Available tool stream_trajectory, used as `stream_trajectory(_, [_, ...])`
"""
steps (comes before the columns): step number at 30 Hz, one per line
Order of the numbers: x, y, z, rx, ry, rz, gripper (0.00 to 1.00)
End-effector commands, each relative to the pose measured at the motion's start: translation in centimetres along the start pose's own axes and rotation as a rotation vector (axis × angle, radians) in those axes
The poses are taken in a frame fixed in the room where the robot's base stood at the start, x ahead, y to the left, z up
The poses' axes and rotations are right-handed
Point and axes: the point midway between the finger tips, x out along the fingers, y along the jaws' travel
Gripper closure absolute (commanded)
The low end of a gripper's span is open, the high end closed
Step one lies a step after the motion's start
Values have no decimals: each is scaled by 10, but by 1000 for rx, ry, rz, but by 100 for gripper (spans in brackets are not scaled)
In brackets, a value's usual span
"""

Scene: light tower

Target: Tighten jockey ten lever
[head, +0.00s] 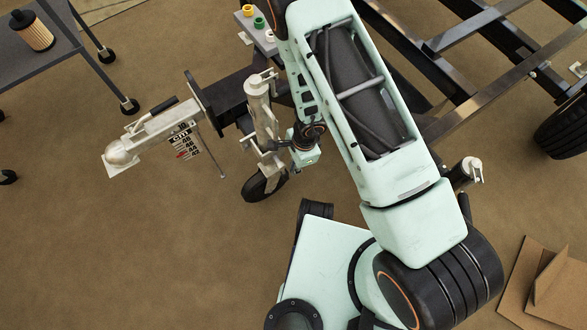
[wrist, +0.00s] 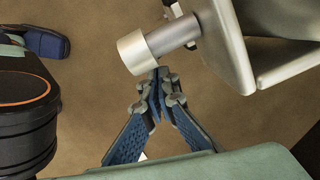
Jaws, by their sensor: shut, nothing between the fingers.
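The jockey stand (head: 260,108) is a pale metal tube on the dark trailer drawbar, with a black jockey wheel (head: 263,186) below it. My gripper (wrist: 158,76) is shut and empty in the wrist view. Its fingertips are right beside a pale cylindrical end (wrist: 137,52) on a short metal bar, which looks like the lever. I cannot tell whether they touch. A larger grey metal part (wrist: 225,45) lies at the bar's other end. In the head view my wrist is at the right side of the stand, and the fingers are hard to make out.
The silver coupling head (head: 125,150) juts left. A panel with coloured caps (head: 258,24) sits behind my arm. A grey cart (head: 60,40) carrying a filter (head: 33,30) stands upper left. Cardboard (head: 540,285) lies lower right. The floor at lower left is clear.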

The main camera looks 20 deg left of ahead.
Motion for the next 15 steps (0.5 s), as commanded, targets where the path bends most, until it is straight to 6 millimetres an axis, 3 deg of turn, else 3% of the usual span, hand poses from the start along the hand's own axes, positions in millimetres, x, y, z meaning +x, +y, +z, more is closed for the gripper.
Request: stream_trajectory(15, [2, 0, 7, 1, -12, 2, 100])
